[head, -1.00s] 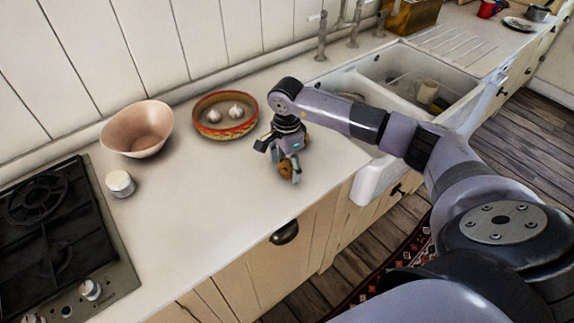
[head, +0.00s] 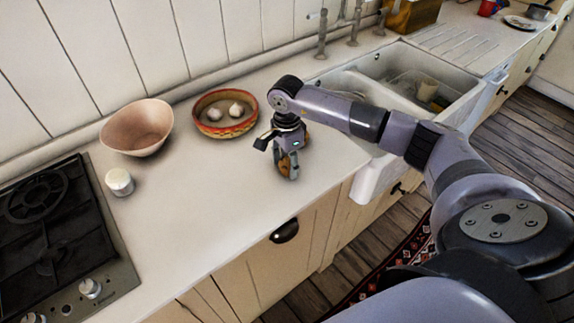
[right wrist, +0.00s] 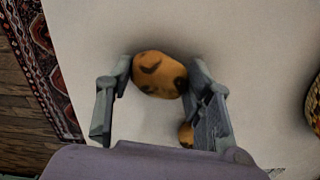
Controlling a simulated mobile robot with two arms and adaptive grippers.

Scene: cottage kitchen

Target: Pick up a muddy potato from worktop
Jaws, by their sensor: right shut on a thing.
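A muddy potato (head: 284,166) with dark patches is between the fingers of my right gripper (head: 288,170), over the worktop (head: 215,185) near its front edge. In the right wrist view the potato (right wrist: 158,75) sits between the fingertips, which are shut on it. A second brown potato (right wrist: 186,134) shows partly beside the right finger in that view. In the head view this potato is mostly hidden behind the gripper. I cannot tell whether the held potato still touches the worktop. My left gripper is not in view.
A red-rimmed bowl (head: 208,129) with garlic bulbs stands behind and left of the gripper. A pink bowl (head: 137,128), a small white jar (head: 119,182) and the hob (head: 50,225) are farther left. The sink (head: 440,70) is to the right.

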